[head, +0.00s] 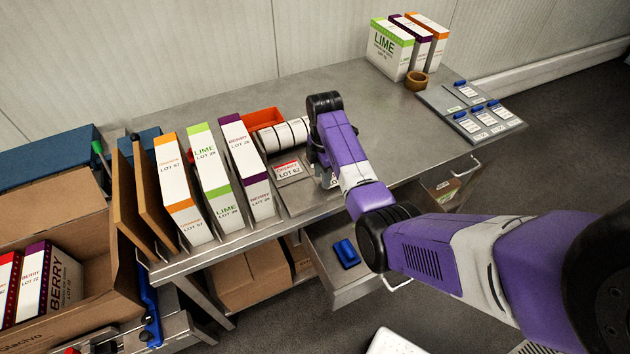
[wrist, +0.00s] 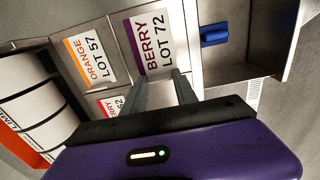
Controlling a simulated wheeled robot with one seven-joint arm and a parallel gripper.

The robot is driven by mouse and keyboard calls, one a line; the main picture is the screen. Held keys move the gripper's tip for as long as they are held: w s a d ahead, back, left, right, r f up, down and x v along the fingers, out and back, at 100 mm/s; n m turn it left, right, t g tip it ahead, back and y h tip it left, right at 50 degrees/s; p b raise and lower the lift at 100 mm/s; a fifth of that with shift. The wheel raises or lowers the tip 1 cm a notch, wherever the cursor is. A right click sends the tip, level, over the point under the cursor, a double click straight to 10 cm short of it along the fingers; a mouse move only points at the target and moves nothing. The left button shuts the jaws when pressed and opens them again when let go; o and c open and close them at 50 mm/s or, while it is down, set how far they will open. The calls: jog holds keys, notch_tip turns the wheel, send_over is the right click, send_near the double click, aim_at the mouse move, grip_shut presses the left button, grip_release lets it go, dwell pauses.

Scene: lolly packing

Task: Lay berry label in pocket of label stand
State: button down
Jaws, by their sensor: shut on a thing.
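The berry label, a white card with a purple band reading BERRY LOT 72 (wrist: 157,42), is held at its edge by my gripper (wrist: 160,77), which is shut on it. In the head view my gripper (head: 328,180) is at the front edge of the table, and the arm hides most of the label. The grey label stand (head: 303,198) is beneath and beside it. In the wrist view an orange label, LOT 57 (wrist: 88,60), lies in the stand beside the berry label. Whether the berry label touches the pocket floor, I cannot tell.
A red-banded LOT 62 label (head: 288,170) lies just left of my gripper. Upright cartons (head: 212,185) crowd the left. An open drawer with a blue object (head: 346,253) is below the front edge.

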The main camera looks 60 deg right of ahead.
jog(key=shift+s+f, duration=0.1)
jog(key=shift+f, duration=0.65)
jog(key=shift+f+b, duration=0.2)
jog(key=shift+b, duration=0.1)
jog(key=c, duration=1)
grip_release()
jog(key=shift+o, duration=0.2)
jog(key=shift+r, duration=0.1)
notch_tip(320, 180, up, 12)
jog(key=p, duration=0.2)
jog(key=shift+r, duration=0.15)
